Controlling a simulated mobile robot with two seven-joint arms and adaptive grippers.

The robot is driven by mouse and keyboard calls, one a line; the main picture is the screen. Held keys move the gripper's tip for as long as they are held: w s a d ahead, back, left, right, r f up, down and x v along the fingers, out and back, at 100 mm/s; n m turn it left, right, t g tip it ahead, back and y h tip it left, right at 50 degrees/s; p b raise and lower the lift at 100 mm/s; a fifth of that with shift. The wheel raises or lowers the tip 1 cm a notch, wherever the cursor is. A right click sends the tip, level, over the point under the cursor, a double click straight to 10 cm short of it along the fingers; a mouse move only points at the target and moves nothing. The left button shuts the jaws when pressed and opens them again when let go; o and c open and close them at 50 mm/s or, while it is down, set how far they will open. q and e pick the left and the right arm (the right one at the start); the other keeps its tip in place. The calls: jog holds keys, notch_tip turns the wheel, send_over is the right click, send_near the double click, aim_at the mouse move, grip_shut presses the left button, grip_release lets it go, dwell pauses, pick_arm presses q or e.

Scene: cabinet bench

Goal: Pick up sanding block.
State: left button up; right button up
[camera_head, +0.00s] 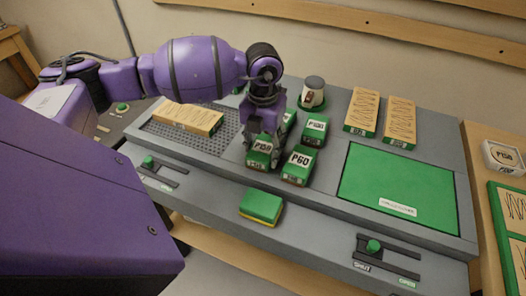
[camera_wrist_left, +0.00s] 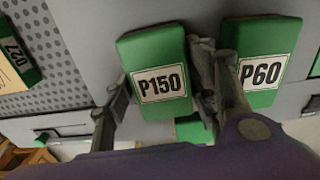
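Several green sanding blocks with white grit labels stand grouped at the middle of the grey bench. The P150 block (camera_head: 258,160) is the left one in front; the P60 block (camera_head: 297,168) is to its right and the P100 block (camera_head: 314,131) behind. My left gripper (camera_head: 264,136) points down over the P150 block. In the left wrist view its fingers (camera_wrist_left: 158,98) are apart, one on each side of the P150 block (camera_wrist_left: 152,50). The right finger lies in the narrow gap beside the P60 block (camera_wrist_left: 262,48). Finger contact cannot be told. My right gripper is not in view.
A green and yellow block (camera_head: 262,206) lies on the bench's front ledge. A wooden piece (camera_head: 188,118) lies on the perforated plate at left. A green panel (camera_head: 398,187) is at right, with two patterned wooden blocks (camera_head: 362,110) behind. A jar (camera_head: 312,92) stands at back.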

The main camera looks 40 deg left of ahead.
pick_arm(q)
jog(key=c, duration=0.7)
jog(key=shift+r, duration=0.15)
jog(key=shift+r, duration=0.6)
jog(key=s+r, duration=0.1)
jog(key=r, duration=0.1)
jog(key=s+r, duration=0.2)
jog(key=r, duration=0.1)
jog(key=s+r, duration=0.2)
jog(key=shift+d+r, duration=0.3)
jog(key=shift+r, duration=0.05)
jog(key=s+d+r, duration=0.1)
jog(key=s+r, duration=0.2)
jog(key=s, duration=0.5)
jog(key=shift+s+d+r, duration=0.4)
